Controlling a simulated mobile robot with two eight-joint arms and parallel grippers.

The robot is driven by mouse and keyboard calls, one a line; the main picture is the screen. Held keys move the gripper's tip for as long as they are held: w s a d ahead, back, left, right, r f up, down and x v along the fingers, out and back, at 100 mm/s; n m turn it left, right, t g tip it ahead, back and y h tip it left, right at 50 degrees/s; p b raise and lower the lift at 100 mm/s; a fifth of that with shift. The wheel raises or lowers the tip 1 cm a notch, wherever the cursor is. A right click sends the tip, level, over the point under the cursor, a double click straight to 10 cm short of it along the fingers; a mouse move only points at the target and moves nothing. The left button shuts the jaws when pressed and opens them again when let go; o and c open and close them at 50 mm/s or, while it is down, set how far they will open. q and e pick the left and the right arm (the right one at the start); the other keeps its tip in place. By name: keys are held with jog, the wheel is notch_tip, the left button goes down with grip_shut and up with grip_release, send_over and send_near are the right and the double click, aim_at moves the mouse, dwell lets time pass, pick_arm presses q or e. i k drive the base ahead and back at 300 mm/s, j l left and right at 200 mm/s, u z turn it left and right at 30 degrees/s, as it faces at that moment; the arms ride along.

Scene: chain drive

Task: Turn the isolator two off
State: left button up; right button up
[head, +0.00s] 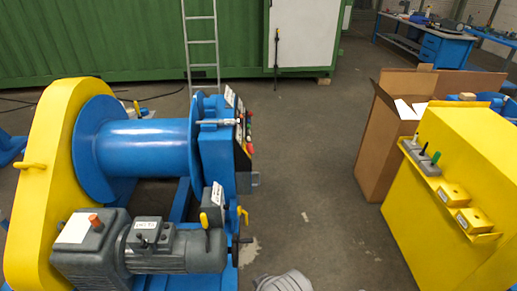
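No part is clearly readable as isolator two; labels are too small to read. A grey box with a yellow handle (204,220) and a white tag sits at the front of the blue winch frame, beside the motor. Another small yellow handle (243,214) sticks out just right of it. A dark control panel (240,137) with small red and green buttons is on the right side of the blue frame, seen edge-on. Neither gripper is in view.
At right stand a yellow cabinet (450,210) and an open cardboard box (385,145). Clear floor (310,170) lies between. A pale ribbed item (283,283) at the bottom edge is unclear.

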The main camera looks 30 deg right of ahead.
aim_at(250, 150)
jog(key=k+l, duration=0.1)
jog(key=l, duration=0.25)
jog(key=l+u, duration=0.1)
jog(key=l, duration=0.25)
jog(key=k+l, duration=0.15)
jog(key=l, duration=0.2)
jog(key=l+u, duration=0.25)
jog(key=l, duration=0.8)
jog(key=i+l, duration=0.2)
jog(key=l, duration=0.15)
jog(key=i+l+u, duration=0.15)
jog(key=l, duration=0.2)
jog(key=i+l, duration=0.15)
jog(key=l, duration=0.2)
jog(key=i+l, duration=0.25)
jog(key=l, duration=0.15)
jog(key=i+l+u, duration=0.15)
jog(key=i+l, duration=0.35)
jog(key=l, duration=0.3)
jog(key=i+l+u, duration=0.15)
jog(key=l, duration=0.3)
jog(key=i, duration=0.1)
